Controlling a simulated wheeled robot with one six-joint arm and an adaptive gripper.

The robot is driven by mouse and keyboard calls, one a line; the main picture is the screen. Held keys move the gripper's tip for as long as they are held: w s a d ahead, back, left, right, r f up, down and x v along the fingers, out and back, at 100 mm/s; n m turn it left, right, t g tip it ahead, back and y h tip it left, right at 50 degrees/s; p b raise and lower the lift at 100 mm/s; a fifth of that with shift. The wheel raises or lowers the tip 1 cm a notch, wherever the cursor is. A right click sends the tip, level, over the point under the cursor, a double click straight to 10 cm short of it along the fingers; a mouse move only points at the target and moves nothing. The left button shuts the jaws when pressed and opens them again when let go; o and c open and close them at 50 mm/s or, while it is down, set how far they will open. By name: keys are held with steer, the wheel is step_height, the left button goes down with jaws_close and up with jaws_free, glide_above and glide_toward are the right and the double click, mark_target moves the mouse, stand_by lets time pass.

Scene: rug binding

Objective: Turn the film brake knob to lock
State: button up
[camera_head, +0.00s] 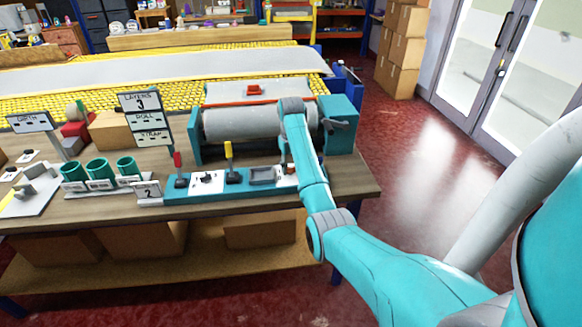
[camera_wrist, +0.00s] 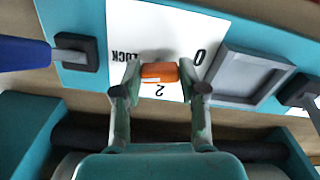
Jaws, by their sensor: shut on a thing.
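The film brake knob (camera_wrist: 158,72) is a small orange block on a white plate (camera_wrist: 215,30) in the wrist view. The plate carries the marks LOCK to the left of the knob, 2 below it and 0 to its upper right, all upside down. I cannot tell which mark the knob points at. My gripper (camera_wrist: 157,77) is closed around the knob, with one finger at each side. In the head view my gripper (camera_head: 289,172) is down at the right part of the teal control panel (camera_head: 180,198), and mostly hides the knob.
A grey recessed tray (camera_wrist: 250,75) lies beside the plate. A blue-handled lever (camera_wrist: 40,53) stands on the other side. A yellow lever (camera_head: 229,160) and red lever (camera_head: 178,170) stand farther left. The white roller (camera_head: 240,123) lies just behind the panel.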

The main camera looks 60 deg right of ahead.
steer(key=shift+m, duration=1.2)
steer(key=o, duration=1.1)
steer(key=shift+o, duration=0.2)
